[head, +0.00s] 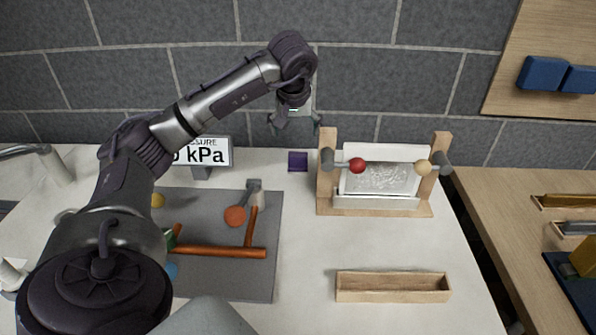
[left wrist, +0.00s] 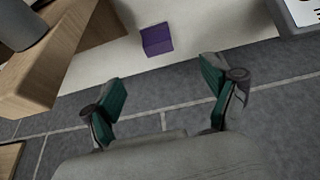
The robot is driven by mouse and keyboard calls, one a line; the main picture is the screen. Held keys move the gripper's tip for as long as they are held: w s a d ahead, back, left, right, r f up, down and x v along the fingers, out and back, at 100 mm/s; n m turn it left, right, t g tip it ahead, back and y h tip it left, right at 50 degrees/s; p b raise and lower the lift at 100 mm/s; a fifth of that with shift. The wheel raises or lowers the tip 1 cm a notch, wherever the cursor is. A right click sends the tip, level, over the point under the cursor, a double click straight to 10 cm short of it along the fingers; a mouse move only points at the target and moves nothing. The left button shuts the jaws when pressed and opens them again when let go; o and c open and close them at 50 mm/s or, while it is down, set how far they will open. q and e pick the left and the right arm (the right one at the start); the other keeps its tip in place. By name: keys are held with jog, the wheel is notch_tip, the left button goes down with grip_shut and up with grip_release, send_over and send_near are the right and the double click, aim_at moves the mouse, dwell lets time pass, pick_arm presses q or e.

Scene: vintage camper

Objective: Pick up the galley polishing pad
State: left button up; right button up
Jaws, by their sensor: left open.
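The galley polishing pad looks to be the small purple block (head: 298,161) lying on the white counter (head: 300,250), close to the wall. It also shows in the left wrist view (left wrist: 157,39), beyond the fingertips and roughly between them. My left gripper (head: 295,126) is above and slightly behind the block in the head view, pointing down. In the left wrist view my left gripper (left wrist: 162,92) has its green-padded fingers spread wide, with nothing between them. It does not touch the block. My right gripper is not in view.
A wooden frame (head: 374,211) with red and tan knobs stands just right of the block. A pressure display (head: 203,152) stands to the left. A grey mat (head: 262,280) holds a hammer and coloured pieces. An empty wooden tray (head: 393,297) lies in front. The tiled wall is close behind.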

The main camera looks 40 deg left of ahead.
aim_at(298, 156)
pick_arm(q)
jog(key=x, duration=0.9)
jog(key=shift+f+p, duration=0.2)
jog(key=shift+p, duration=0.15)
jog(key=x, duration=0.2)
jog(key=p+x, duration=0.1)
jog(key=x, duration=0.1)
jog(key=shift+d, duration=0.2)
jog(key=shift+w+a+f, duration=0.15)
jog(key=shift+w+f, duration=0.05)
jog(key=shift+f, duration=0.3)
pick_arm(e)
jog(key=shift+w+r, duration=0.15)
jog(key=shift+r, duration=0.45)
pick_arm(q)
jog(key=c, duration=1.3)
jog(key=shift+o, duration=0.2)
jog(key=shift+r+b, duration=0.5)
jog(key=shift+r, duration=4.55)
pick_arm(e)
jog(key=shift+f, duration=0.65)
